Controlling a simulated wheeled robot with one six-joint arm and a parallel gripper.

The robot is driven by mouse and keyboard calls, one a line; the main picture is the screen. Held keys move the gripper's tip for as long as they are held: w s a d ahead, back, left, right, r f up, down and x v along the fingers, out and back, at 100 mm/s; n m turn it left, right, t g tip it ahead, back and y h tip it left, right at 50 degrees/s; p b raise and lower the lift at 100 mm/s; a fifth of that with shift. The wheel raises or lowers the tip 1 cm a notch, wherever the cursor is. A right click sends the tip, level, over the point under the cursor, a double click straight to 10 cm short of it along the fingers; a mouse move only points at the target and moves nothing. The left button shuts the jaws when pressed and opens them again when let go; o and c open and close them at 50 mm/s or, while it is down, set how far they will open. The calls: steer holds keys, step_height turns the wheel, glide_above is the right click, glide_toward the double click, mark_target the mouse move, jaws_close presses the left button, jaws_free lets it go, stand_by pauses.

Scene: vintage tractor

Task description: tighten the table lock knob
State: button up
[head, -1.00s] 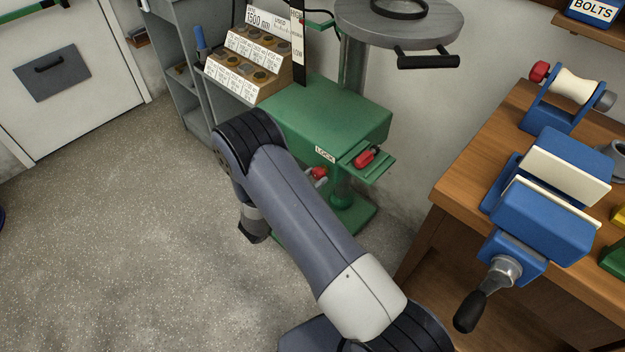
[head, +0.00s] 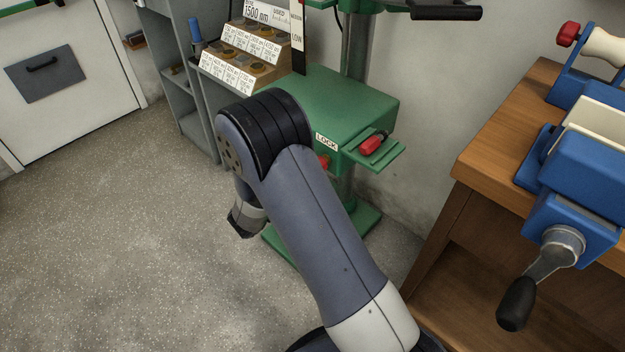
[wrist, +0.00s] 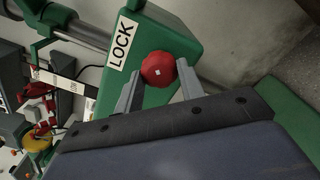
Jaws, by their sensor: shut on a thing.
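The red table lock knob (wrist: 158,69) sits on the green table block (wrist: 152,28), beside a white LOCK label (wrist: 122,43) in the wrist view. My gripper (wrist: 160,72) has its two grey fingers on either side of the knob and is shut on it. In the head view only a bit of the red knob (head: 323,162) shows below the LOCK label (head: 326,142). My arm hides the rest of it and the fingertips there.
A red-handled part (head: 373,144) rests on the green side ledge. A wooden bench (head: 490,150) with a blue vise (head: 580,215) stands at right, its crank sticking out. A grey shelf (head: 180,75) and a rack of labelled pots (head: 240,55) stand behind. The floor at left is clear.

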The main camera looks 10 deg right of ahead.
steer(key=m+b, duration=0.8)
steer(key=b, duration=0.3)
steer(key=shift+f, duration=0.1)
steer(key=shift+m+b, duration=0.3)
steer(key=shift+b, duration=0.05)
steer(key=o, duration=1)
steer(key=shift+a+r, duration=0.1)
steer(key=shift+r, duration=0.1)
steer(key=p+v, duration=0.2)
steer(key=v, duration=0.8)
steer(key=shift+s+a+p, duration=0.3)
steer(key=shift+p, duration=0.1)
